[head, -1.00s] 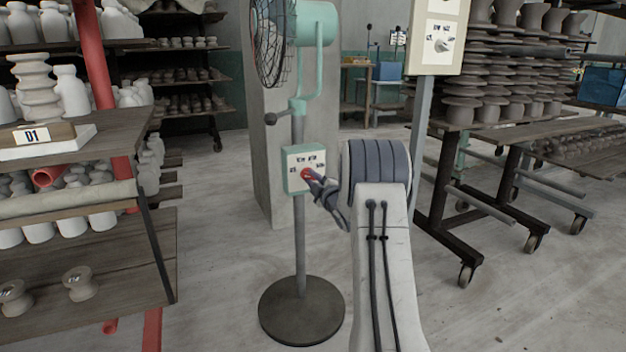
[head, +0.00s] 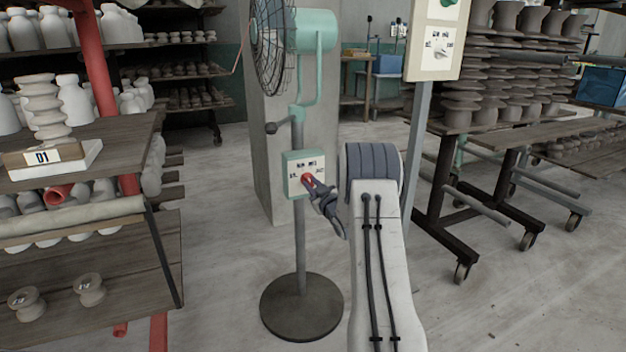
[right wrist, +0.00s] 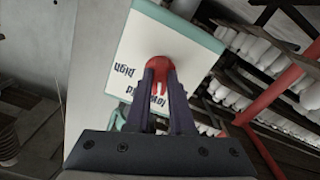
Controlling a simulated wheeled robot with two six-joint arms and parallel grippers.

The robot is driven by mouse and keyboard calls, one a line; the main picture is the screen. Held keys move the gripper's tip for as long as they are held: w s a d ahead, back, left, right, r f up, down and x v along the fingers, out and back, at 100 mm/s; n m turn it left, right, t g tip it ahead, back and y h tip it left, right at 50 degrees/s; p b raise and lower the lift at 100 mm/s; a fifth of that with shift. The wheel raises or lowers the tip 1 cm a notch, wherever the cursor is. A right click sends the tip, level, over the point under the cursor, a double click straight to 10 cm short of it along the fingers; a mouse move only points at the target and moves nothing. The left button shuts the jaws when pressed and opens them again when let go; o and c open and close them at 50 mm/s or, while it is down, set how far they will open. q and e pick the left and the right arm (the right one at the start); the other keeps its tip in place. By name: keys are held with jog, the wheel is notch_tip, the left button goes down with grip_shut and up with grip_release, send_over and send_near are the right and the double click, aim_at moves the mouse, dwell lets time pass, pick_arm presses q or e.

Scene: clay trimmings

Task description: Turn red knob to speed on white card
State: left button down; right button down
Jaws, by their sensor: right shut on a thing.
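The red knob (head: 307,180) sits on the pale face of a mint-green control box (head: 291,187) on the fan's pole. My right gripper (head: 313,184) reaches it from the right and is shut on it. In the right wrist view the two dark fingers (right wrist: 162,92) close on the red knob (right wrist: 172,62). The white card (head: 41,157) at left, on the shelf, carries "01". My left gripper is not in view.
The pedestal fan (head: 316,32) stands on a round dark base (head: 302,306). A pottery shelf (head: 120,250) fills the left; wheeled racks (head: 480,190) stand right. Bare floor lies between.

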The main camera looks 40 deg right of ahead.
jog(key=m+p, duration=0.3)
jog(key=m, duration=0.2)
jog(key=shift+m+p, duration=0.85)
jog(key=shift+m, duration=0.85)
jog(key=shift+s+f, duration=0.1)
jog(key=c, duration=0.8)
grip_release()
jog(key=p+v, duration=0.2)
jog(key=v, duration=0.8)
jog(key=shift+s, duration=0.2)
